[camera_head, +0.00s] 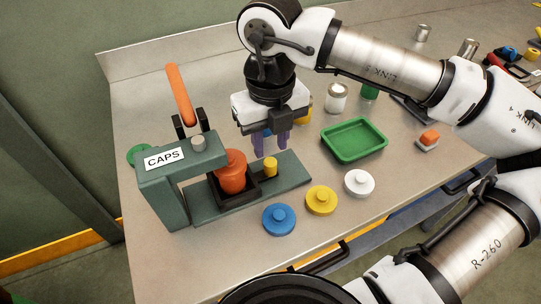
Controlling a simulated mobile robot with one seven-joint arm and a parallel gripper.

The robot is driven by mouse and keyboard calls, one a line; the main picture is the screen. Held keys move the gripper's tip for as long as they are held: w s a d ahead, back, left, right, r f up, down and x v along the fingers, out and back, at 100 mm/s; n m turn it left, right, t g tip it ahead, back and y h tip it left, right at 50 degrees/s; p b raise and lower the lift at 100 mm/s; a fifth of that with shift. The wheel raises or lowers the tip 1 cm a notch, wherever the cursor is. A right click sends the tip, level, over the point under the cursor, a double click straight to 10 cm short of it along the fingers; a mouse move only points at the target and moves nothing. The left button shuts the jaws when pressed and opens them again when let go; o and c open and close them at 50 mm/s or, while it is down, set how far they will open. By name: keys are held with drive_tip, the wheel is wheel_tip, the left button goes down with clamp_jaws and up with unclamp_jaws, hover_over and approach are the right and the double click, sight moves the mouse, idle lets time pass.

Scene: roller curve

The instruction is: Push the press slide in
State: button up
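The green press (153,192) stands at the left of the table, with a CAPS sign and a raised orange lever (180,95). Its flat green base (292,177) reaches out to the right. A black holder (241,193) on the base carries an orange-red jar (231,172), just right of the press head. A short yellow knob (270,167) stands to the right of the holder. My gripper (271,147) points down above and slightly behind the knob. Its purple fingers are apart with nothing visibly held. Whether they touch the knob cannot be told.
Blue (279,220), yellow (321,200) and white (359,183) lids lie in front of the base. A green tray (354,153) is to the right.

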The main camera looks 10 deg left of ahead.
wheel_tip(320, 180, up, 8)
drive_tip(key=shift+b, duration=0.35)
drive_tip(key=shift+r, duration=0.1)
